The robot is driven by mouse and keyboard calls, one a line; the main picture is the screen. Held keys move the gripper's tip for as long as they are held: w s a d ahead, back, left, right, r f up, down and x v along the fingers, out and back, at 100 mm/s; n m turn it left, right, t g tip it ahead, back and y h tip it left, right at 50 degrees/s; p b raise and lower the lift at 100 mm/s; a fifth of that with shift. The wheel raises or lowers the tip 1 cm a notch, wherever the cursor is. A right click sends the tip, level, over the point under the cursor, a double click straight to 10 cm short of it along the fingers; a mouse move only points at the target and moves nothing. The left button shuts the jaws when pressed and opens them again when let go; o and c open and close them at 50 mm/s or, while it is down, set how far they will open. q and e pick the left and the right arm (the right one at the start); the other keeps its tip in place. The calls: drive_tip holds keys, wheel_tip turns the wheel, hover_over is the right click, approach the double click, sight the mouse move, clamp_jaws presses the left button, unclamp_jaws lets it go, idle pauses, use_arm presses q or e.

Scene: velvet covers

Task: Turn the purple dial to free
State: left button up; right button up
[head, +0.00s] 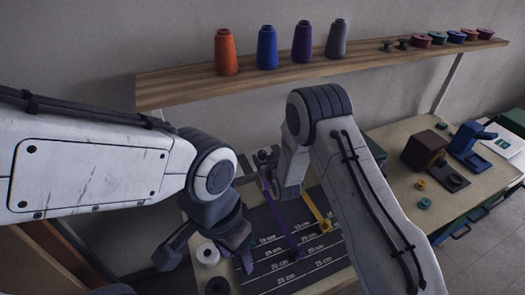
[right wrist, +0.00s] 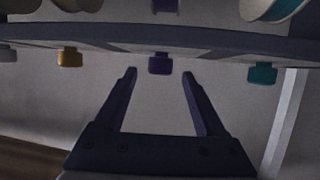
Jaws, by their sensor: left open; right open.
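The purple dial (right wrist: 158,64) hangs from a dark bar (right wrist: 220,45) in the right wrist view, in a row with other coloured dials. My right gripper (right wrist: 160,74) is open, its two fingertips just below the purple dial, one to each side. I cannot tell whether they touch it, and no setting marks show. In the head view my right gripper (head: 262,168) is partly hidden by its own arm, and the dial cannot be made out. My left gripper (head: 205,258) is open and empty at the near left edge of the table.
A yellow dial (right wrist: 69,57) and a teal dial (right wrist: 262,74) flank the purple one. Purple ribbon (head: 281,214) and yellow ribbon (head: 316,212) cross a dark measuring mat (head: 290,268). A wooden shelf (head: 180,87) with thread cones runs above. A brown device (head: 424,149) stands right.

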sight(264, 155)
drive_tip(key=shift+p+x, duration=0.5)
drive_tip(key=shift+x, duration=1.65)
clamp_jaws()
